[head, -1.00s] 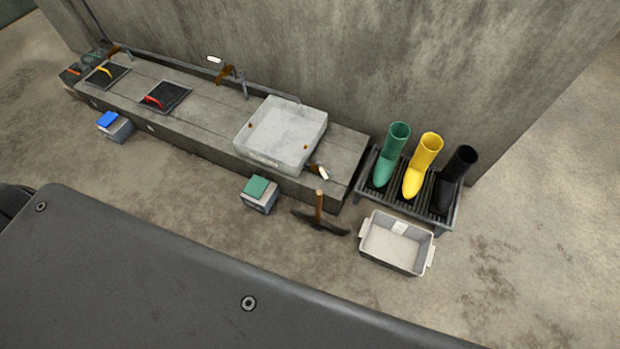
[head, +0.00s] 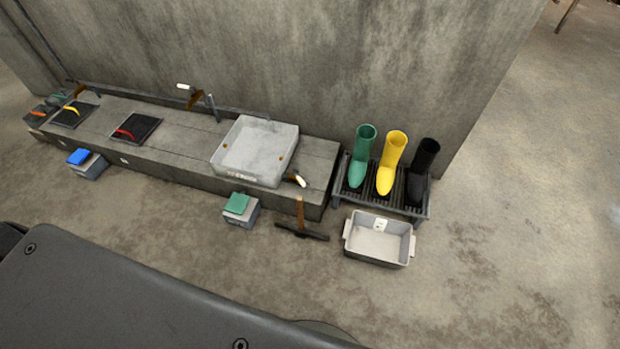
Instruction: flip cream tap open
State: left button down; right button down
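A brown wall tap with a pale handle (head: 184,87) sits at the back of the bench, left of the white basin, near an upright grey pipe. A second pale-handled brown fitting (head: 296,181) is at the front right corner of the basin. Both handles are small, and I cannot tell which one is cream or whether either is open. Neither of my grippers is in view.
The white basin (head: 238,170) stands on the long grey bench (head: 175,166). A rack holds green, yellow and black boots (head: 390,164). Floor at right is clear.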

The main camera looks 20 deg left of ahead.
aim_at(299, 180)
jog(key=z, duration=0.1)
jog(key=i, duration=1.1)
jog(key=u, duration=0.4)
